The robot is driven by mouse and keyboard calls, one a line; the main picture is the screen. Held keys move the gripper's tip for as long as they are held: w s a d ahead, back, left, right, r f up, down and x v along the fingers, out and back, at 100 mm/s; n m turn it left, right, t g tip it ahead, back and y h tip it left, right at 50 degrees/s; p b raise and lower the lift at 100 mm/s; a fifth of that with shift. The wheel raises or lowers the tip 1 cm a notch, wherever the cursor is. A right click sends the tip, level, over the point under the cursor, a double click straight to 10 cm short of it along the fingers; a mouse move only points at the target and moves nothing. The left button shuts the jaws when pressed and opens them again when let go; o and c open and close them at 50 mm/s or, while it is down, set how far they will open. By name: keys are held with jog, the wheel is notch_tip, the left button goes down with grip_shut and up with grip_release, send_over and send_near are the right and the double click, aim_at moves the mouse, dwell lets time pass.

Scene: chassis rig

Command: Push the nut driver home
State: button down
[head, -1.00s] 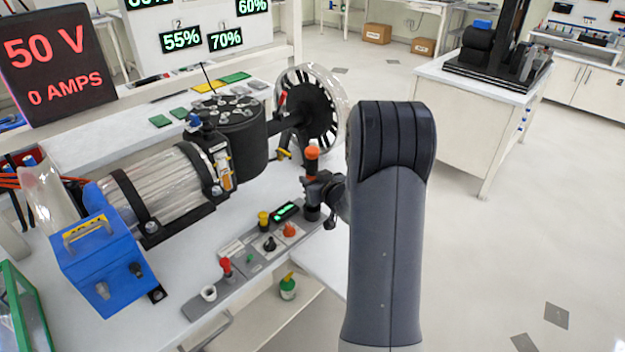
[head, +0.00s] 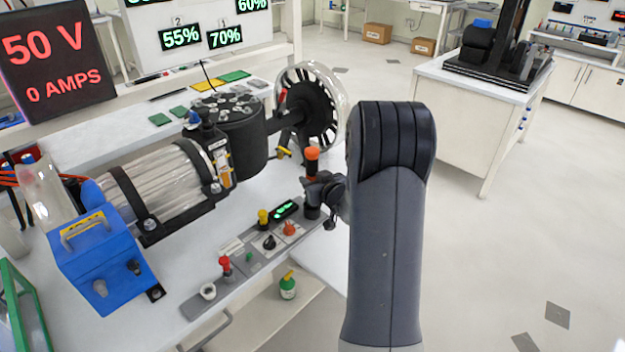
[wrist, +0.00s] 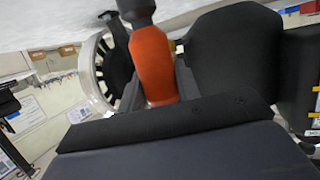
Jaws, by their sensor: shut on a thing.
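The nut driver (head: 312,155) has an orange handle and stands roughly upright beside the front control panel. My gripper (head: 318,187) is shut on it, and the orange top sticks up above the fingers. A dark round piece (head: 312,212) shows just under the fingers; I cannot tell whether it is part of the driver or a holder. In the wrist view the orange handle (wrist: 152,65) lies between the dark fingers, with a dark grey end (wrist: 137,10) towards the white bench. The driver's tip is hidden.
The grey control panel (head: 215,290) carries several coloured knobs in front of the driver. A black cylinder (head: 238,142) and a clear-rimmed wheel (head: 312,108) stand behind it. A blue box (head: 105,262) is at the left. A small green bottle (head: 288,288) stands below the panel.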

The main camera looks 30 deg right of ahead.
jog(key=shift+f+b, duration=1.7)
jog(key=shift+f, duration=0.35)
jog(key=c, duration=0.9)
grip_release()
jog(key=shift+c, duration=0.2)
jog(key=shift+f, duration=0.1)
jog(key=v, duration=1.1)
jog(key=shift+w, duration=0.1)
jog(key=x, duration=1.1)
jog(key=shift+r+p, duration=0.5)
jog(key=shift+r, duration=0.1)
